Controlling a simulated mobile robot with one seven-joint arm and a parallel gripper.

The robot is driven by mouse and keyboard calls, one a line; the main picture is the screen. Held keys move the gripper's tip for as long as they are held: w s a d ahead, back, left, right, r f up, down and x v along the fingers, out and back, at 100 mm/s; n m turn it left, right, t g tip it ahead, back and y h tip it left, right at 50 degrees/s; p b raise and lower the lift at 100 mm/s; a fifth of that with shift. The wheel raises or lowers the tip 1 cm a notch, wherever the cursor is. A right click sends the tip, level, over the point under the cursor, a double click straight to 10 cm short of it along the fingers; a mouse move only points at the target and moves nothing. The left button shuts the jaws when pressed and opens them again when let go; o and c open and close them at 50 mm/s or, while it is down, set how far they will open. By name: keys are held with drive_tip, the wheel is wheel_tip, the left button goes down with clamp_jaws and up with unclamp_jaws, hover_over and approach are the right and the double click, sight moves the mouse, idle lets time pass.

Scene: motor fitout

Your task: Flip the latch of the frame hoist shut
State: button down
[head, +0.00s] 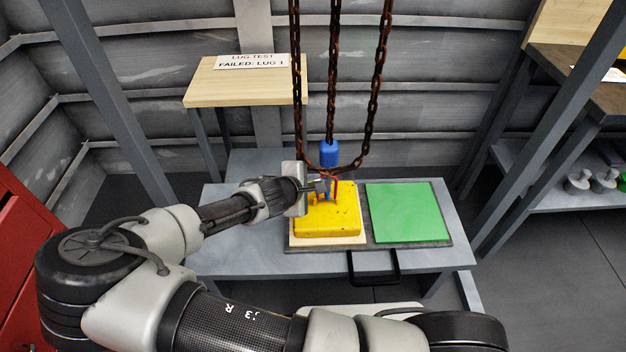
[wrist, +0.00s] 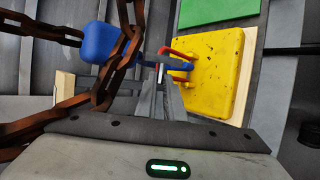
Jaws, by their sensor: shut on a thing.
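The frame hoist's blue hook block (head: 329,154) hangs on a rusty chain over the yellow block (head: 318,224). Its blue hook (wrist: 180,67) reaches to the yellow block's top in the wrist view. The red latch (wrist: 177,53) lies beside the hook, its far end near the yellow block; it also shows in the head view (head: 335,184). My gripper (head: 322,186) comes in from the left, just under the blue block. Its fingertips (wrist: 160,72) are closed together at the latch and hook; the exact contact is partly hidden.
The yellow block sits on a wooden board beside a green plate (head: 408,212), on a grey bench (head: 228,259) with a black handle in front. Rusty chains (head: 375,75) hang in a loop close around my gripper. A wooden table (head: 225,88) with a "Failed: lug 1" sign stands behind.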

drive_tip(key=shift+f+t, duration=0.1)
drive_tip(key=shift+t, duration=0.4)
drive_tip(key=c, duration=1.8)
unclamp_jaws()
drive_tip(key=shift+w+d, duration=0.1)
drive_tip(key=shift+c, duration=0.2)
drive_tip(key=p+v, duration=0.5)
drive_tip(key=v, duration=1.2)
drive_tip(key=shift+s+a, duration=0.2)
